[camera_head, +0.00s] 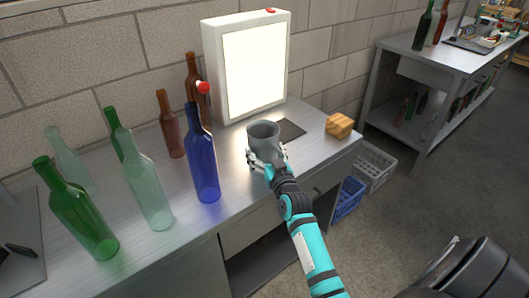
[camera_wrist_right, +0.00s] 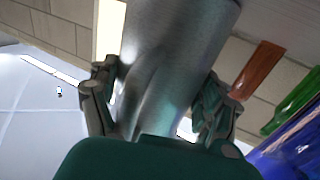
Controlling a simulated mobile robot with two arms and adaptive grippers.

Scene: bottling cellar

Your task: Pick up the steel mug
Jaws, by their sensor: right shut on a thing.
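The steel mug (camera_head: 263,135) is a grey cup, upright with its open mouth up, over the metal bench in front of the light box. My right gripper (camera_head: 267,162) is shut on it, one finger on each side of its body. In the right wrist view the mug (camera_wrist_right: 180,60) fills the middle, between the two fingers of the right gripper (camera_wrist_right: 158,105). I cannot tell whether its base touches the bench. My left gripper is not in view.
A blue bottle (camera_head: 204,165) stands left of the mug, with several green, clear and brown bottles beyond. A lit light box (camera_head: 210,70) stands behind. A wooden block (camera_head: 339,125) sits right, near the edge of the metal bench (camera_head: 240,196). Crates (camera_head: 374,167) stand on the floor.

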